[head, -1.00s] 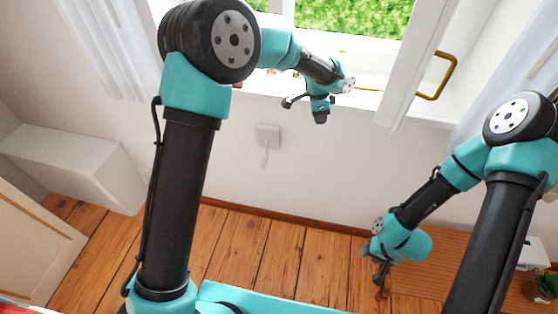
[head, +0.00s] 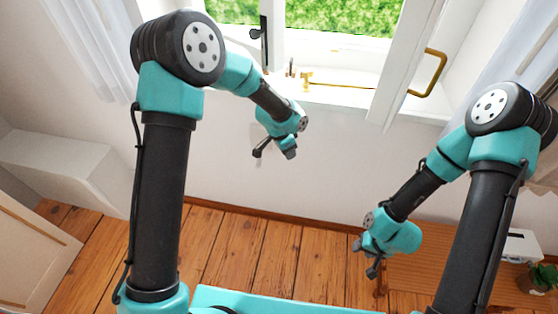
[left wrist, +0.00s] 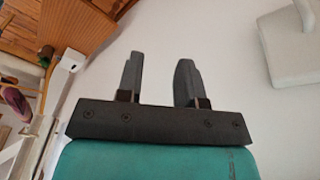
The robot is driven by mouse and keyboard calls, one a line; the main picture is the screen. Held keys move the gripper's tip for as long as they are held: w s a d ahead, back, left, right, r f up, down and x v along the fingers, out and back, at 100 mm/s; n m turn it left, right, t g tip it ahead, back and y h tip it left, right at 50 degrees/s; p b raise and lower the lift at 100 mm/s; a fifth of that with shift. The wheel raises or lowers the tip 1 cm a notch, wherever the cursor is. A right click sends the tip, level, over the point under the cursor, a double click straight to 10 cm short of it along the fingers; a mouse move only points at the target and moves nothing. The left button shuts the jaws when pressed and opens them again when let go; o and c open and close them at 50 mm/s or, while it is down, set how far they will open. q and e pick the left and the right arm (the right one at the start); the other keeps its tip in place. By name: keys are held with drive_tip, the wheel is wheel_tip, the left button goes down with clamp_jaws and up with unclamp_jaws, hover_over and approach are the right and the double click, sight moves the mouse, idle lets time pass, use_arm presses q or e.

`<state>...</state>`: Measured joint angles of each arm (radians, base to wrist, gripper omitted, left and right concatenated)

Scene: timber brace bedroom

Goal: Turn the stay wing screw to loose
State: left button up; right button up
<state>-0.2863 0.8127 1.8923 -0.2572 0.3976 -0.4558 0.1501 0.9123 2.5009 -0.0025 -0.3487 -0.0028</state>
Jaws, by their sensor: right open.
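A brass stay bar (head: 340,85) lies along the window sill. At its left end stands a small upright brass piece (head: 307,79) that looks like the wing screw; it is too small to tell which way it is turned. My left gripper (head: 275,153) is in front of the wall below the sill, down and left of the brass piece and apart from it. In the left wrist view its two fingers (left wrist: 158,80) stand apart with nothing between them. My right gripper (head: 366,260) is open and empty, low on the right above the wooden bench.
An open white casement with a brass handle (head: 432,75) juts in at the right. A black window handle (head: 260,38) is on the frame at left. A plant pot (head: 538,279) stands on the bench (head: 408,277). A white wall fitting (left wrist: 285,45) shows in the left wrist view.

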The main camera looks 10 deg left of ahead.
use_arm(q)
drive_tip(key=shift+n, duration=0.7)
drive_tip(key=shift+s+a+f, duration=0.6)
drive_tip(key=shift+f, duration=0.25)
drive_tip(key=shift+s+a+f, duration=0.6)
drive_tip(key=shift+f, duration=0.2)
drive_tip(key=shift+o, duration=0.4)
